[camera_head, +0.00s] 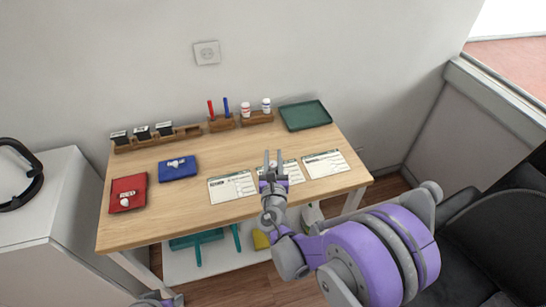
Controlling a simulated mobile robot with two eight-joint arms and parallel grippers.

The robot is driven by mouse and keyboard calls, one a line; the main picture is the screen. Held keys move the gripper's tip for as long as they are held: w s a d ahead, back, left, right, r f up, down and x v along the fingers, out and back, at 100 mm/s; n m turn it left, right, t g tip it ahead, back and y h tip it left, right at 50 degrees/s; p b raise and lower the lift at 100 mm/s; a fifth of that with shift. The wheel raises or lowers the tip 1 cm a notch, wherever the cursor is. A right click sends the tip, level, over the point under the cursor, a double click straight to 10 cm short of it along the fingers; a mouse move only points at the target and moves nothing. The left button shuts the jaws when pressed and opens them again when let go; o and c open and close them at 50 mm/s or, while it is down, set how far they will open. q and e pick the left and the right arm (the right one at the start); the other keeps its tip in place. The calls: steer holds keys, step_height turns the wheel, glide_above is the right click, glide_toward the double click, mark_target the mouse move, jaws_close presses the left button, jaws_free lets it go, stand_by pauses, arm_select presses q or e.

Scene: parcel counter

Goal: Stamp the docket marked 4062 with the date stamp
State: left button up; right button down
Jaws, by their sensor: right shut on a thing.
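Three white dockets lie in a row on the wooden counter: the left docket (232,187), the middle docket (293,172) and the right docket (325,164). Their numbers are too small to read, so I cannot tell which is 4062. My right gripper (273,163) is over the left part of the middle docket and hides some of it. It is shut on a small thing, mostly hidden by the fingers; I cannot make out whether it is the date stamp. A wooden rack (186,136) at the back left holds three dark stamps (142,132).
A red pad (133,184) and a blue pad (186,171) lie at the left of the counter (205,219). Behind stand a pen holder (222,124), two small bottles (245,109) and a green tray (305,115). Bare wood lies in front of the dockets.

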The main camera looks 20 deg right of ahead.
steer(key=shift+r, duration=0.1)
steer(key=shift+r+p, duration=2.15)
steer(key=shift+r, duration=0.75)
